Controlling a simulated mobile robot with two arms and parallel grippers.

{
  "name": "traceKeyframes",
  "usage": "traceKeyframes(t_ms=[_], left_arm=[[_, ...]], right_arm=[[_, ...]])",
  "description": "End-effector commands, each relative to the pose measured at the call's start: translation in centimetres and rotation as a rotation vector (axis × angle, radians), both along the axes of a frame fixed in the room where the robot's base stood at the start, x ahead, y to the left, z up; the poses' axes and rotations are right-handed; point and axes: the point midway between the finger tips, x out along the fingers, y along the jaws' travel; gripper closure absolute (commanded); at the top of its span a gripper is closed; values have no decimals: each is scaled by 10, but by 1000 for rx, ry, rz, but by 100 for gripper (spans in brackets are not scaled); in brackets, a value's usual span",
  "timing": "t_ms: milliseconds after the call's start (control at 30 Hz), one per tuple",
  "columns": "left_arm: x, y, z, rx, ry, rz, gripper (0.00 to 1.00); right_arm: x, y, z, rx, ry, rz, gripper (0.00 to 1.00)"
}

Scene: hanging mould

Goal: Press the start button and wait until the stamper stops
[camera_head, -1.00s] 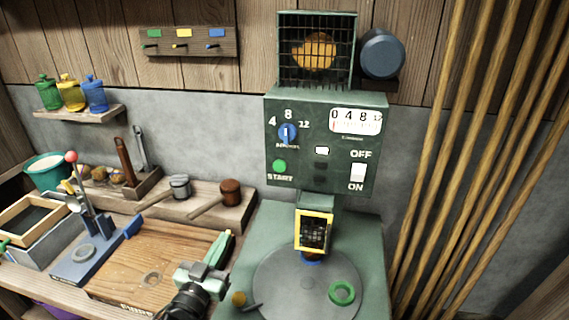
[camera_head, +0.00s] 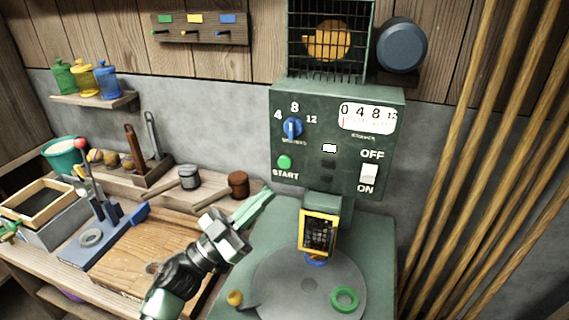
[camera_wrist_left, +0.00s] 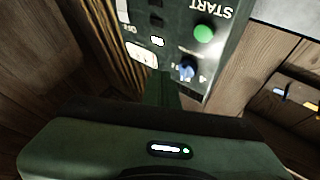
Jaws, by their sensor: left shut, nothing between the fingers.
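The green start button (camera_head: 284,162) is on the lower left of the green stamper machine's panel (camera_head: 340,150), above the word START. It also shows in the left wrist view (camera_wrist_left: 204,33). My left gripper (camera_head: 268,194) is shut and empty, its tips a little below and left of the button, apart from it in the picture. The blue dial (camera_head: 292,127) points up near the 8. The white ON/OFF switch (camera_head: 369,174) sits at the panel's right. The yellow-framed stamper head (camera_head: 318,232) hangs above the grey round plate (camera_head: 300,285). My right gripper is not in view.
A green ring (camera_head: 344,299) and a small yellow knob (camera_head: 235,298) are at the plate. A wooden board (camera_head: 150,255), a blue lever press (camera_head: 95,240) and wooden-handled tools lie on the left bench. Bamboo poles (camera_head: 470,150) stand at the right.

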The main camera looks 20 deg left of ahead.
Motion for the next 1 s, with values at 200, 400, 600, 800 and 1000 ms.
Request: traceKeyframes(t_ms=[200, 400, 600, 800, 1000], left_arm=[[23, -1, -1, -1, -3, 1, 100], [52, -2, -2, -1, -3, 1, 100], [74, -2, -1, -1, -1, 1, 100], [84, -3, 0, -1, 0, 1, 100], [86, -3, 0, -1, 0, 1, 100]], right_arm=[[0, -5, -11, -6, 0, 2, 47], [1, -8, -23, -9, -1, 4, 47], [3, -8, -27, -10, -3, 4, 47], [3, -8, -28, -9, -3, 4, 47], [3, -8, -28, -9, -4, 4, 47]])
